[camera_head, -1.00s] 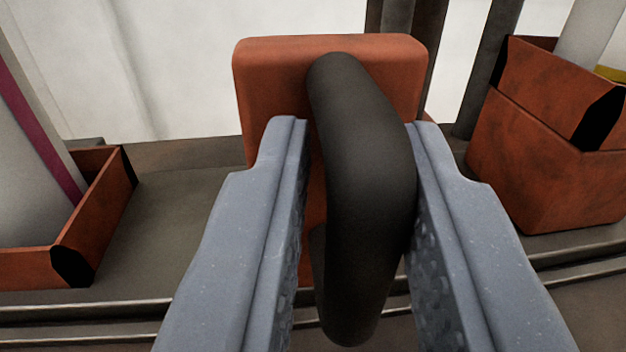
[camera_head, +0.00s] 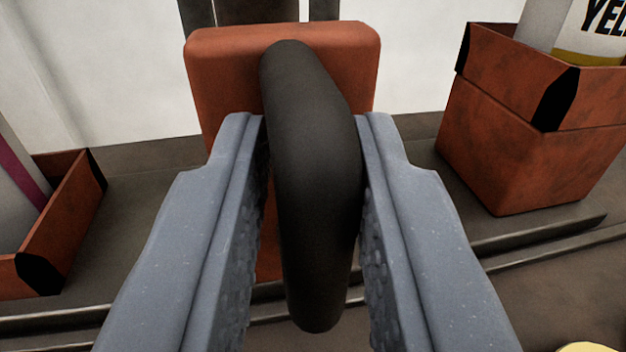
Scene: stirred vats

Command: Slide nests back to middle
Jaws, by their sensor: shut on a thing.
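An orange-red block (camera_head: 225,85) with a thick black handle (camera_head: 310,180) stands in the middle of the view. My gripper (camera_head: 312,125) is shut on the black handle, with one grey finger on each side of it. An orange-red nest (camera_head: 535,140) at the right holds a white container (camera_head: 588,35) with a yellow band and partly cut-off black lettering. Another orange-red nest (camera_head: 68,215) at the left edge holds a pale container (camera_head: 15,190) with a magenta stripe. The lower part of the block is mostly hidden behind my fingers.
The nests stand along a dark grey ledge (camera_head: 135,220) with rails along its front edge (camera_head: 540,235). A pale wall (camera_head: 110,80) and dark uprights (camera_head: 258,10) are behind. A pale yellow rounded thing (camera_head: 585,347) shows at the bottom right. Bare ledge shows on both sides of the block.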

